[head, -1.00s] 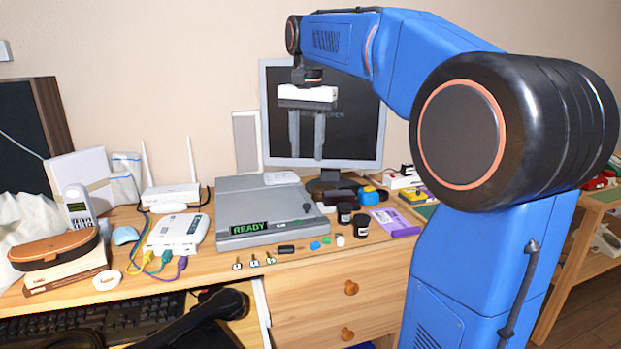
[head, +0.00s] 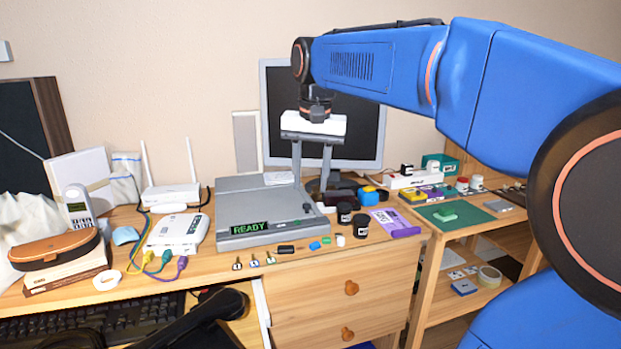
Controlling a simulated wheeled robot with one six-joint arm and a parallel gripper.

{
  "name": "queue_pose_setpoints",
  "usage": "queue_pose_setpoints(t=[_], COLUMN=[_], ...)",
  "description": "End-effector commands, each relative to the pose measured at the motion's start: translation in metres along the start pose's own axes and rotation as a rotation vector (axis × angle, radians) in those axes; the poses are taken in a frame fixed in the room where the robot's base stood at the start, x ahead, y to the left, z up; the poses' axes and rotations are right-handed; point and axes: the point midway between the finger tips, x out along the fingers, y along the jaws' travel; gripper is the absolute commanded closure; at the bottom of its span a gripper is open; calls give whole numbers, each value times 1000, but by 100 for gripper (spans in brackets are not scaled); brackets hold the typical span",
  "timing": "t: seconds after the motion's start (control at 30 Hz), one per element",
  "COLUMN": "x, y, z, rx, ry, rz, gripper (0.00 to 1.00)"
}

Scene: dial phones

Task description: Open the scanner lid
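The scanner (head: 262,212) is a flat grey box on the wooden desk, with a green READY display (head: 249,228) on its front left. Its lid (head: 240,198) appears closed. My gripper (head: 311,180) hangs from the blue arm with its two long grey fingers pointing down, in front of the monitor. The fingers are apart with nothing visible between them. The fingertips show over the back right part of the scanner in the picture; I cannot tell whether they touch it.
A white router (head: 178,232) with coloured cables stands left of the scanner. Black jars (head: 360,226), a purple packet (head: 394,222) and small loose items lie right of and before it. The monitor (head: 365,135) stands behind. A shelf (head: 470,240) is at the right.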

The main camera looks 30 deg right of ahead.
Motion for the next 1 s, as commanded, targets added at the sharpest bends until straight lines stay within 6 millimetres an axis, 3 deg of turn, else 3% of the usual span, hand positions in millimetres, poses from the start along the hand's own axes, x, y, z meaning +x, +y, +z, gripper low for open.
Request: queue_pose_setpoints(t=[0.47,0.67,1.0], x=[3,27,104], y=[2,16,54], z=[6,46,139], rx=[-13,-121,-388], ry=[4,44,148], rz=[-3,-26,-72], gripper=[62,62,62])
